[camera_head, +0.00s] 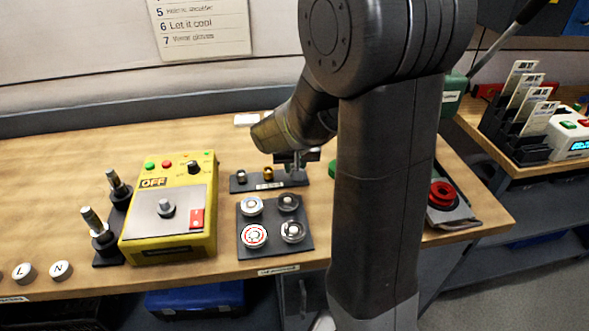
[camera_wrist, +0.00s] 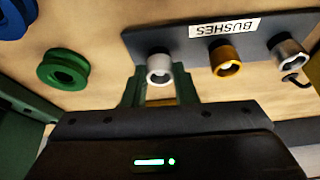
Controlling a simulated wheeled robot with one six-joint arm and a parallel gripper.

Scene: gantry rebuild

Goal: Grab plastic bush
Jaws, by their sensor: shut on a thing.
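The white plastic bush (camera_wrist: 159,66) stands at one end of the dark rack labelled BUSHES (camera_wrist: 190,40) in the wrist view. My gripper (camera_wrist: 158,80) has a finger on either side of it and is shut on it. In the head view my gripper (camera_head: 295,163) is low over the right end of the bush rack (camera_head: 268,186), and the white bush there is largely hidden by it. A brass-coloured bush (camera_wrist: 226,62) stands in the middle of the rack, and a steel-grey bush (camera_wrist: 287,50) at the other end.
A dark plate with several round parts (camera_head: 275,240) lies in front of the rack. A yellow control box (camera_head: 170,210) stands to the left. A green ring (camera_wrist: 63,69) lies beside the rack. My arm hides part of the bench.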

